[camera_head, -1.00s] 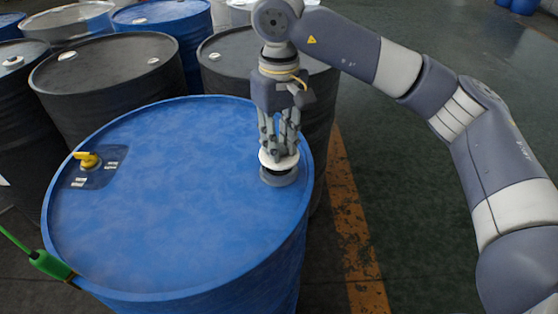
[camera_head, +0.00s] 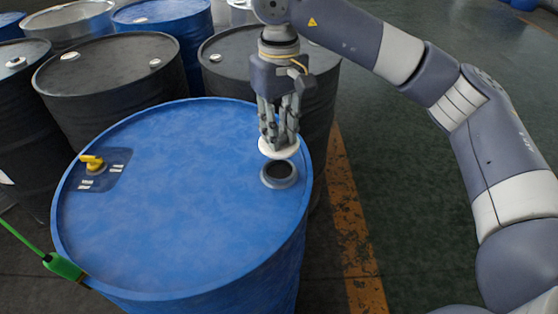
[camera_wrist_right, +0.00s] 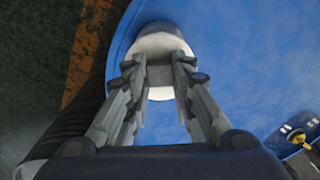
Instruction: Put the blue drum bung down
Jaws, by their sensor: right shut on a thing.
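My right gripper (camera_head: 278,138) is shut on a round white bung (camera_head: 279,153), just above and behind a dark ringed opening (camera_head: 279,174) in the lid of the blue drum (camera_head: 180,180). The opening is uncovered at the drum's right side. In the right wrist view my right gripper (camera_wrist_right: 160,75) has its fingers against the white bung (camera_wrist_right: 161,45), with blue lid beyond. The bung looks white rather than blue. My left gripper is not in view.
A yellow valve (camera_head: 92,162) stands on the lid's left side. A green clamp with a cable (camera_head: 63,266) is at the left rim. Black drums (camera_head: 110,75) stand behind. Open floor with an orange stripe (camera_head: 350,235) lies to the right.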

